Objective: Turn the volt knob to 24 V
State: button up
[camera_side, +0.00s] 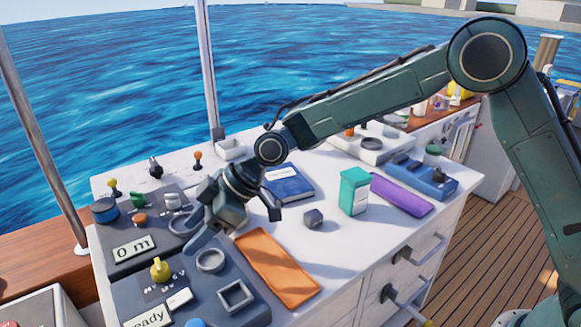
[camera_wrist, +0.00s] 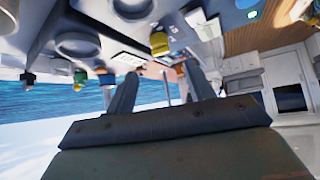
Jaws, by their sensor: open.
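A yellow knob (camera_side: 160,270) stands on the dark front-left panel (camera_side: 205,292), with small light markings beside it. I take it for the volt knob, but the markings are too small to read and I cannot tell its setting. In the wrist view a yellow knob (camera_wrist: 160,43) shows beyond the fingertips, in a tilted, roughly upside-down picture. My gripper (camera_side: 234,228) is open and empty, up and to the right of the knob in the side view. Its two spread fingers also show in the wrist view (camera_wrist: 161,76). It is apart from the knob.
A display reading "0 m" (camera_side: 134,249) lies behind the knob, and a "Ready" display (camera_side: 150,317) in front. A grey ring (camera_side: 210,261) and square frame (camera_side: 236,295) stand to its right.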

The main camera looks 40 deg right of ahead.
aim_at(161, 266)
jog(key=x, duration=1)
jog(key=shift+a+f, duration=0.1)
jog(key=shift+a, duration=0.1)
jog(key=shift+c, duration=0.4)
jog(key=c, duration=0.9)
jog(key=shift+o, duration=0.2)
